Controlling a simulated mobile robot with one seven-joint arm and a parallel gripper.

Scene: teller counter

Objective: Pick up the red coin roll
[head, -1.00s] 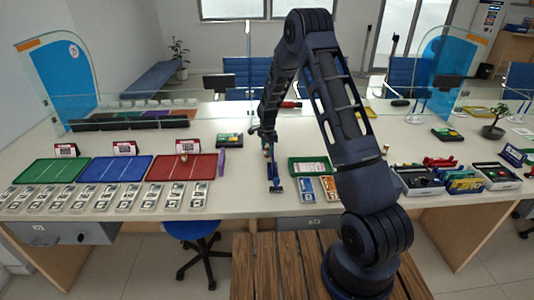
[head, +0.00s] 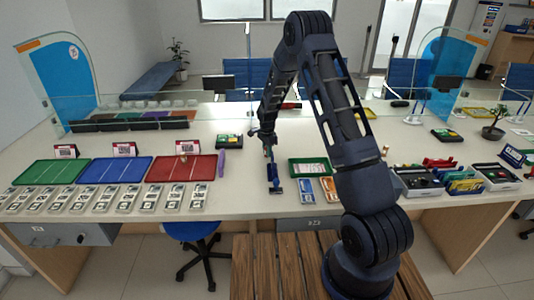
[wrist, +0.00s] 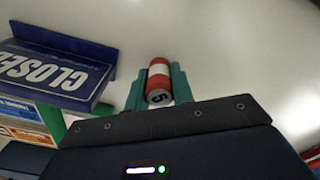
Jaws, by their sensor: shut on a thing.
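The red coin roll (wrist: 158,83), with a white band and a grey end marked with a dark figure, lies between the two teal fingers of my gripper (wrist: 160,88) in the wrist view. The fingers touch it on both sides, so my gripper is shut on it. In the head view my gripper (head: 269,153) is over the middle of the counter, and the roll is too small and covered to make out clearly. I cannot tell how high the roll is above the counter.
A dark blue CLOSED sign (wrist: 52,72) stands left of my gripper in the wrist view. In the head view a green tray (head: 310,160) is to the right, a red mat (head: 170,172) to the left. A glass screen runs behind.

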